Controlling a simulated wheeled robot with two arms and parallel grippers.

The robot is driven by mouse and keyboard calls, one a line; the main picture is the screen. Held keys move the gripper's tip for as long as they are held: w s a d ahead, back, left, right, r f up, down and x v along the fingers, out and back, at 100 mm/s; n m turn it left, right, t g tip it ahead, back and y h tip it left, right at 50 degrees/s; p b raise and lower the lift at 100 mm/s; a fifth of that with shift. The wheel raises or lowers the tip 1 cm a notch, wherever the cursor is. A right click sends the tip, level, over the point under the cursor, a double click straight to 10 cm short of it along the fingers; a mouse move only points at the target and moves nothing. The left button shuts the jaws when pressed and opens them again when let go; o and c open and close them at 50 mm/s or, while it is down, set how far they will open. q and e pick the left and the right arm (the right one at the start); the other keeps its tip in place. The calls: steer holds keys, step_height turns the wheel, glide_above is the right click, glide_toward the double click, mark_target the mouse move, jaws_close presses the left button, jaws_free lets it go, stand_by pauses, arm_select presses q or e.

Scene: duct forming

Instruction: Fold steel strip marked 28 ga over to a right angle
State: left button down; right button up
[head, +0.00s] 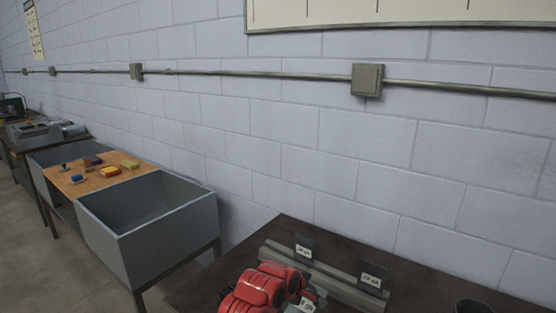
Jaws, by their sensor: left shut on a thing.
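My left gripper (303,295), red, is at the bottom edge and is shut on a small piece with a pale label (308,304), which looks like a steel strip. The label's print is too small to read, and the gripper and the frame edge hide much of the piece. Just behind stands a long grey metal bar (335,278) on the dark bench. Two dark upright pieces with pale labels, one at the back left (305,246) and one at the right (373,277), stand along it; their print is unclear. My right gripper is not in view.
A dark round container (472,306) stands at the bottom right of the dark bench (420,288). To the left is a grey sink-like bin (165,230) beside a wooden board (92,178) with small coloured items. A block wall closes off the back.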

arm_select(q)
steer(key=shift+d+f, duration=0.1)
steer(key=shift+f, duration=0.05)
steer(key=shift+b+x, duration=0.5)
steer(key=shift+x, duration=0.45)
steer(key=shift+s+f, duration=0.1)
steer(key=shift+f, duration=0.1)
steer(key=shift+w+f+b, duration=0.25)
steer(key=shift+f+b, duration=0.1)
steer(key=shift+f, duration=0.6)
